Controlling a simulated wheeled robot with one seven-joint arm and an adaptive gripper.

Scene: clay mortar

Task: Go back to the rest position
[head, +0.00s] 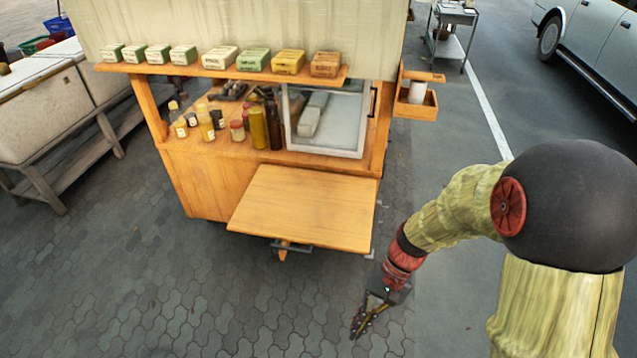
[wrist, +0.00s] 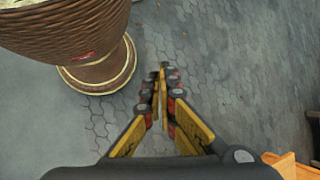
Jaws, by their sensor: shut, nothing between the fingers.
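My gripper (head: 360,322) hangs low over the paving, in front of and to the right of the wooden stall's fold-out shelf. It is shut and empty and points down and to the left in the head view. In the wrist view the yellow and black fingers (wrist: 163,75) meet at their tips with only paving beyond them. The fingers touch nothing that I can see. No clay mortar can be made out in the head view.
The wooden stall (head: 200,175) bears bottles, jars and small boxes. Its bare fold-out shelf (head: 305,208) is close to my wrist. In the wrist view a ribbed brown pot-like object (wrist: 70,30) stands left of the fingers. Open paving (head: 150,290) lies at lower left. A car (head: 595,45) stands far right.

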